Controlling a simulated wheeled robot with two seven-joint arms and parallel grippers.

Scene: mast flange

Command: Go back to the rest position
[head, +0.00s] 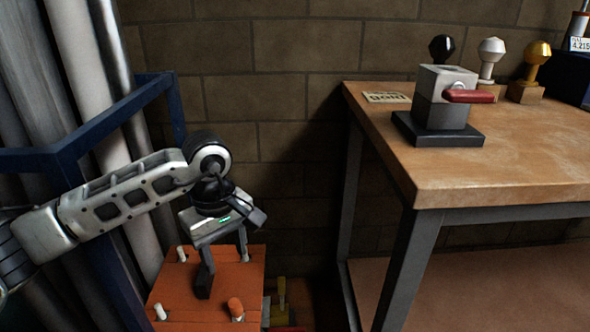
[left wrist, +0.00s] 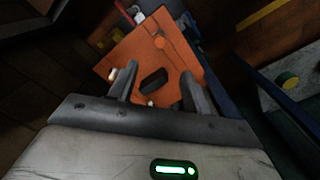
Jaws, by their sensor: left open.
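My left gripper (head: 224,266) is open and points down over an orange plate (head: 178,294). In the left wrist view its two fingers (left wrist: 160,88) stand apart, with the orange plate (left wrist: 130,62) beyond them and nothing visible between them. The plate has a dark oval hole (left wrist: 153,81), several pale pegs and an orange knob (head: 236,306). Whether the fingertips touch the plate I cannot tell. My right gripper is not in view.
A wooden workbench (head: 540,160) with dark metal legs stands at the right. On it are a grey block with a red handle (head: 470,96) and black, white and gold knobs (head: 538,52). A blue frame (head: 110,125) and grey pipes stand at the left, close to my arm.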

